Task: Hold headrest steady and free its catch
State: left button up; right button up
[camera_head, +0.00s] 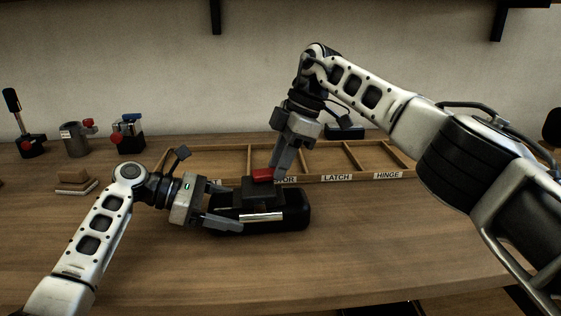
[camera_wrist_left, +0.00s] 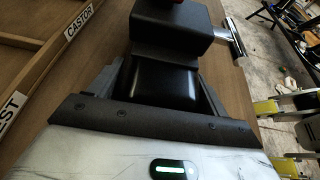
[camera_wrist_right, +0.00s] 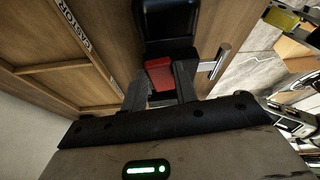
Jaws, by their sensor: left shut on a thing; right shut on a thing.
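The headrest (camera_head: 296,213) is a black padded block with a raised black housing and a chrome bar (camera_head: 262,216); it lies on the wooden bench. Its red catch (camera_head: 262,175) sits on top of the housing. My left gripper (camera_head: 236,206) comes from the left and is shut on the headrest's left end; the black body shows between its fingers in the left wrist view (camera_wrist_left: 165,82). My right gripper (camera_head: 276,174) points down from above, shut on the red catch, which shows between its fingers in the right wrist view (camera_wrist_right: 159,75). The fingers partly hide the catch.
A shallow wooden tray (camera_head: 330,178) with labelled compartments, including LATCH and HINGE, lies right behind the headrest. At the left stand a lever (camera_head: 30,145), a grey cup-like part (camera_head: 75,140), a blue-topped part (camera_head: 129,135) and wooden blocks (camera_head: 75,183). The front bench is clear.

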jog(key=o, duration=1)
jog(key=shift+s+m, duration=0.1)
jog(key=shift+m, duration=0.2)
